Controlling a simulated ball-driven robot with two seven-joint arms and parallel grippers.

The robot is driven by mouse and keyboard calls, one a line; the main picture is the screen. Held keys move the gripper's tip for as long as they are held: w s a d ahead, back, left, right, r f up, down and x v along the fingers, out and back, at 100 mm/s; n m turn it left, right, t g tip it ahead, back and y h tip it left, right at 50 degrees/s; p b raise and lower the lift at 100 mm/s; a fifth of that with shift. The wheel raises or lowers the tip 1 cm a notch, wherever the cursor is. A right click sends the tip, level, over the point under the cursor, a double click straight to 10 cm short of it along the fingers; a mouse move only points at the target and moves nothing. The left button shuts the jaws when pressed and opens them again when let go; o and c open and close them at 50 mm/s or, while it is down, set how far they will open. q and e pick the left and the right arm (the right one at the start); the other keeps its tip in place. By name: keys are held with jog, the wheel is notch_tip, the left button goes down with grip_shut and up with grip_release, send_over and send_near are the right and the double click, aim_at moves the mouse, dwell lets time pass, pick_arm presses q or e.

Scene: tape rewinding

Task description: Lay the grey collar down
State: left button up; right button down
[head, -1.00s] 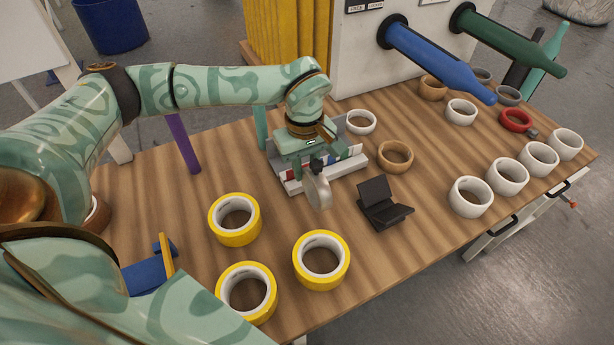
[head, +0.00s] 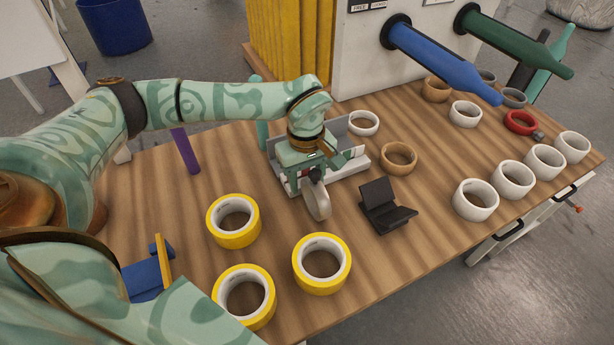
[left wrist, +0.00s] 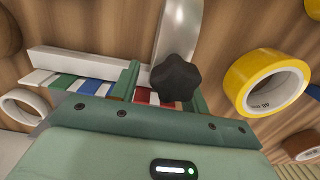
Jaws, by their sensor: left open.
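The grey collar (head: 321,203) is a pale ring with a black star-shaped knob (head: 316,174). It stands on edge just in front of the grey holder, and I cannot tell whether its lower rim touches the table. My left gripper (head: 309,168) is right above and behind it, pointing down, with jaws open. In the left wrist view, the collar (left wrist: 182,30) rises at top centre and its knob (left wrist: 174,78) lies in front of the gap between the green fingers (left wrist: 163,88). My right gripper is not in view.
A grey holder (head: 350,168) with coloured strips sits behind the gripper. A black stand (head: 384,207) is to the right. Yellow tape rolls (head: 321,286) lie in front. A tan ring (head: 399,160) and several white rings (head: 475,213) lie right. Bare wood is between the stand and yellow rolls.

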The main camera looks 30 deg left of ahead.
pick_arm(q)
notch_tip(320, 180, up, 12)
jog(key=p, duration=0.3)
jog(key=shift+w+a+p, duration=0.15)
jog(key=shift+a+p, duration=0.1)
jog(key=shift+p, duration=0.05)
jog(key=shift+d, duration=0.1)
